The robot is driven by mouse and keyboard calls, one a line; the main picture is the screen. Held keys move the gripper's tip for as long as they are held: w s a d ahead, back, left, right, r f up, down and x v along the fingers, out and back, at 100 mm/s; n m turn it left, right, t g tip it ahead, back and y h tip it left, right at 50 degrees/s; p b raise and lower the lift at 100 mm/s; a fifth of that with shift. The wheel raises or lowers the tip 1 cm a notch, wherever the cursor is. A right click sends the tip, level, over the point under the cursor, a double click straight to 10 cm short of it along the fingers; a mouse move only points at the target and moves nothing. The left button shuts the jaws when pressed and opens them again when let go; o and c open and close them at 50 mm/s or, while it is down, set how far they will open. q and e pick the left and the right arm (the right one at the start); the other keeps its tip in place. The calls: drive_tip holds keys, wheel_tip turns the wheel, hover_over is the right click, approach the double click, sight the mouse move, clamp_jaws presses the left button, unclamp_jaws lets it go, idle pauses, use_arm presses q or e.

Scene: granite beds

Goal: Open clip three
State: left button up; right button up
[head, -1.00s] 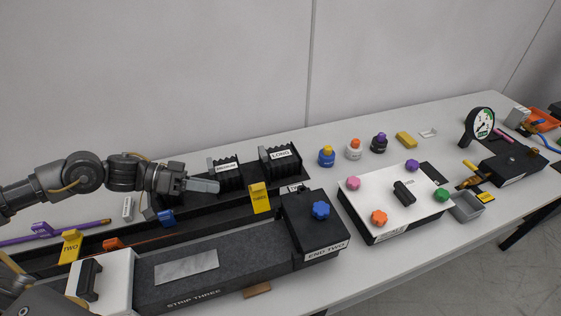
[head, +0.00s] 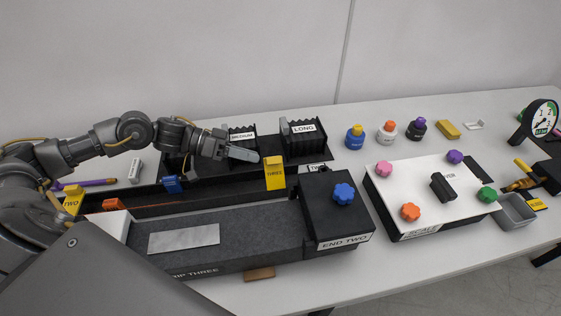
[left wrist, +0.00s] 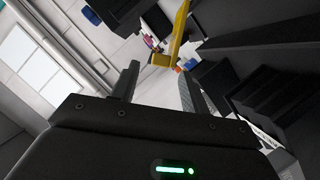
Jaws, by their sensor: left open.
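Clip three is a yellow upright clip (head: 274,173) labelled THREE, standing on the dark rail beside the END TWO block. In the left wrist view the yellow clip (left wrist: 178,38) shows beyond the fingertips. My left gripper (head: 243,154) is just left of the clip in the head view, at about the height of its top. In the left wrist view its two fingers (left wrist: 160,80) stand apart with nothing between them near the palm. I cannot tell whether a fingertip touches the clip. My right gripper is not in view.
The black END TWO block (head: 335,208) with a blue knob stands right of the clip. Black racks labelled MEDIUM (head: 243,138) and LONG (head: 303,138) stand behind. The granite strip (head: 220,240) lies in front. Yellow clip TWO (head: 73,200) and a blue clip (head: 172,184) are left.

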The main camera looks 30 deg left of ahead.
sight(280, 163)
use_arm(q)
drive_tip(key=p+x, duration=0.1)
drive_tip(key=x, duration=0.6)
drive_tip(key=shift+w+d, duration=0.1)
drive_tip(key=shift+d, duration=0.15)
drive_tip(key=shift+w+d+f, duration=0.3)
drive_tip(key=shift+d+f, duration=0.05)
drive_tip(key=shift+d, duration=0.2)
drive_tip(key=shift+c, duration=0.4)
